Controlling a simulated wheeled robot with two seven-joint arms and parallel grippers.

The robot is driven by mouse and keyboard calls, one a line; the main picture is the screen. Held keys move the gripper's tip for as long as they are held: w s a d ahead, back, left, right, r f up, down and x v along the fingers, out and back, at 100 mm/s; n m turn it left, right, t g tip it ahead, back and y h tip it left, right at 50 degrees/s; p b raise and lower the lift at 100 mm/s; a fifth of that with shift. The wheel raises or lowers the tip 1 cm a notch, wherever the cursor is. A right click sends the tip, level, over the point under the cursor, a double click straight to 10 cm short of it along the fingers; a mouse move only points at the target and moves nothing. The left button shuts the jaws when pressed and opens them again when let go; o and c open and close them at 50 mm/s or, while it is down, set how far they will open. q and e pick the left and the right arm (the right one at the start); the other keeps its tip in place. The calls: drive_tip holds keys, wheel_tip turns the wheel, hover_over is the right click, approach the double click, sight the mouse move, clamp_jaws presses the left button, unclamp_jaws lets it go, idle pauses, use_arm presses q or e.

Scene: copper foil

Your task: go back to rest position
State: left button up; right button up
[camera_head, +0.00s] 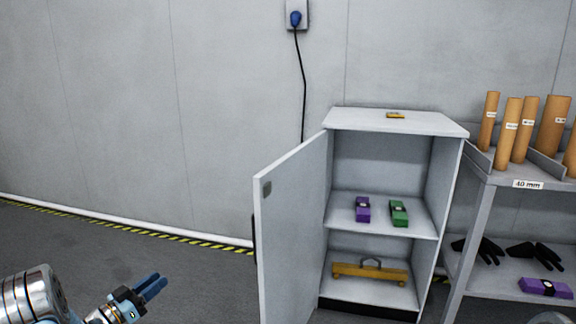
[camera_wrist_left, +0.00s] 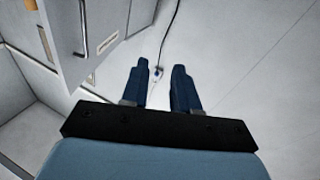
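My right gripper is not in view. A small rounded grey part at the bottom right corner of the head view may be my right arm; I cannot tell.
A white cabinet (camera_head: 384,123) stands with its door (camera_head: 290,235) swung open leftward. Inside are a purple block (camera_head: 362,209), a green block (camera_head: 399,213) and a yellow handled bar (camera_head: 370,272). A rack (camera_head: 480,215) with cardboard tubes stands right. Floor at left is clear.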

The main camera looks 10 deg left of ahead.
use_arm(q)
drive_tip(key=w+d+f+n+g+y, duration=0.1)
drive_tip(key=d+f+n+g+y, duration=0.15)
drive_tip(key=d+f, duration=0.75)
drive_tip(key=w+d+f+n+g+y, duration=0.2)
drive_tip(key=d+f+n+g, duration=0.15)
drive_tip(key=d+f, duration=0.6)
drive_tip(key=s+d+f+g, duration=0.3)
drive_tip(key=s+d, duration=0.3)
drive_tip(key=s, duration=0.2)
drive_tip(key=s+d+f+m+g+h, duration=0.1)
drive_tip(key=s+d+f+g, duration=0.2)
drive_tip(key=s+d, duration=0.4)
drive_tip(key=s+d+f+g+h, duration=0.1)
drive_tip(key=s+d+f+g, duration=0.2)
drive_tip(key=s+d+g, duration=0.2)
drive_tip(key=s+d, duration=0.2)
drive_tip(key=s, duration=0.2)
drive_tip(key=shift+s+f+m+g, duration=0.25)
drive_tip(key=shift+f+m+g, duration=0.05)
drive_tip(key=shift+f, duration=0.1)
